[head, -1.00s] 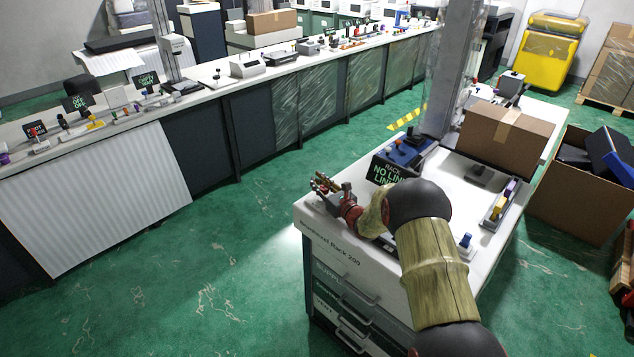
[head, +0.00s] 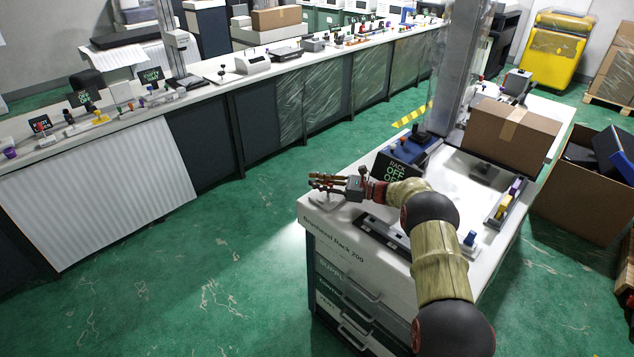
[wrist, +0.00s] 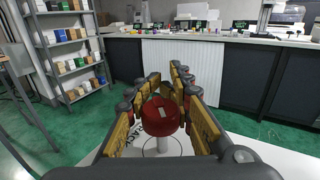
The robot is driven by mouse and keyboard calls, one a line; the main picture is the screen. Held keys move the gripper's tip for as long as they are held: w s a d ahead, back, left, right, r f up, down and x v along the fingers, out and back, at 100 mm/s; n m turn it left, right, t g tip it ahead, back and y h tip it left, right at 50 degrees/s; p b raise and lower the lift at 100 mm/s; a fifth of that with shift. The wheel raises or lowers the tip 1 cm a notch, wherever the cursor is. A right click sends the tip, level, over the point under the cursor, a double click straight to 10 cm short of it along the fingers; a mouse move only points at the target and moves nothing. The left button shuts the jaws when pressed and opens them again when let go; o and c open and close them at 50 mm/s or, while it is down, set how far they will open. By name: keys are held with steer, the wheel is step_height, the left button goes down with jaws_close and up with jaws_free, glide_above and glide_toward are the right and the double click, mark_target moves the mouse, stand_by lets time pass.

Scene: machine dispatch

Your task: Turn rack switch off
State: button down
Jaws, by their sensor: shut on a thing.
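In the wrist view a red knob (wrist: 160,118) with a small grey mark on top stands on a pale stem. It sits between the yellow-padded fingers of my gripper (wrist: 165,80), which is shut on it. In the head view my gripper (head: 324,183) is at the front left corner of the white rack counter (head: 345,222), low over its top, and the fingers mostly hide the knob. A dark rack sign (head: 397,171) behind my wrist reads "RACK OFF OFF" in green letters.
A blue device (head: 411,147), a cardboard box (head: 511,131) and a tray of coloured parts (head: 506,203) stand on the counter. A long bench (head: 215,89) with several small controls runs across the green floor. The floor between is clear.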

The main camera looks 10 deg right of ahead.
steer(key=shift+s+a+r+n+g+y, duration=0.15)
steer(key=shift+n+g+y, duration=0.1)
steer(key=shift+n+g, duration=0.35)
steer(key=shift+s+d+f+n+g+y, duration=0.15)
steer(key=shift+n+g+y, duration=0.2)
steer(key=shift+g, duration=0.45)
steer(key=shift+a+r, duration=0.15)
steer(key=c, duration=1.5)
jaws_free()
step_height(320, 180, up, 10)
steer(key=shift+c, duration=0.2)
